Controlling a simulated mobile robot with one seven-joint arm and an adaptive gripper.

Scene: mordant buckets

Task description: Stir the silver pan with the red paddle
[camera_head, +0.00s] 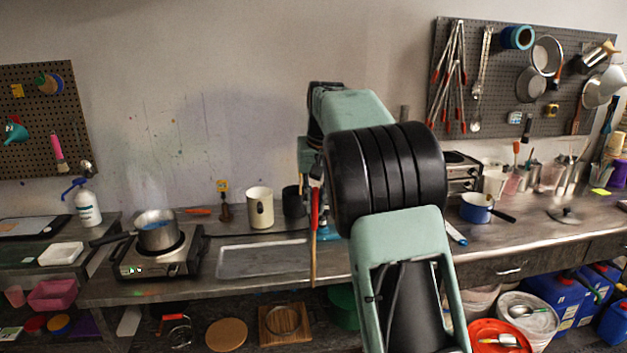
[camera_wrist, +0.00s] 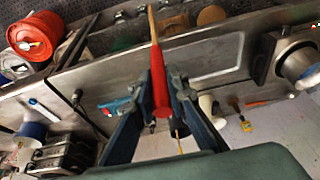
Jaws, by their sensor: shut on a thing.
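The red paddle (camera_head: 315,208) hangs about upright in the head view, its red part above and a wooden length below. In the wrist view my gripper (camera_wrist: 160,88) is shut on the red part of the paddle (camera_wrist: 160,76), and the wooden part reaches away past the counter edge. The silver pan (camera_head: 158,234) stands on a hot plate (camera_head: 150,263) at the left of the counter, with something blue inside. Its dark handle points left. The pan also shows at the right edge of the wrist view (camera_wrist: 298,62). The paddle is well to the right of the pan, apart from it.
A flat metal tray (camera_head: 262,262) lies between hot plate and paddle. A cream mug (camera_head: 260,207) and a dark cup (camera_head: 293,202) stand behind it. An orange-handled tool (camera_head: 196,211) lies behind the hot plate. A spray bottle (camera_head: 86,206) stands left; a blue pot (camera_head: 476,208) stands right.

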